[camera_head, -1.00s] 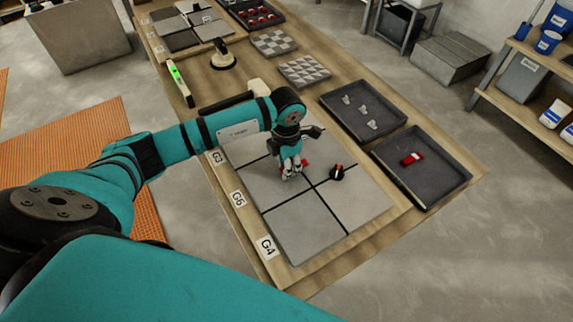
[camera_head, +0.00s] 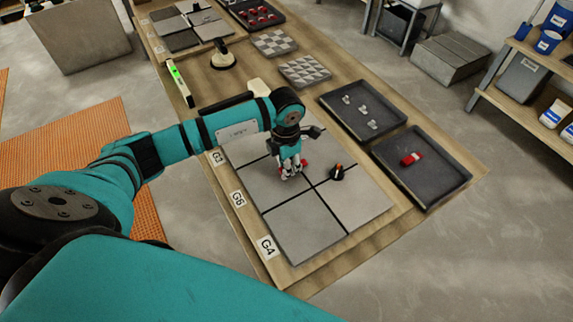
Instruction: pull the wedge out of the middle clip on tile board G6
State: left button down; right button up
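The tile board with grey tiles (camera_head: 308,224) and dark joints lies on the wooden table. A G6 label (camera_head: 238,199) sits midway along its left edge. My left gripper (camera_head: 290,174) points down at the joint left of the board's centre. A small red piece (camera_head: 304,163) shows just right of its fingers, mostly hidden. I cannot tell whether the fingers are closed on anything. My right gripper is out of view.
Right of the board, one dark tray (camera_head: 328,107) holds several pale clips, and another tray (camera_head: 440,200) holds a red piece (camera_head: 411,158). A G4 label (camera_head: 267,246) is at the near left. The near tiles are clear.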

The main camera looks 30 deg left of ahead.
aim_at(268, 181)
pick_arm(q)
jog(key=shift+s+a, duration=0.35)
jog(key=shift+s, duration=0.25)
jog(key=shift+s+a+r+p, duration=0.1)
jog(key=shift+s+a+p, duration=0.4)
jog(key=shift+s, duration=0.45)
jog(key=shift+s+a+p, duration=0.25)
jog(key=shift+s+a, duration=0.35)
jog(key=shift+s, duration=0.3)
jog(key=shift+r, duration=0.1)
notch_tip(268, 181, up, 6)
jog(key=p, duration=0.4)
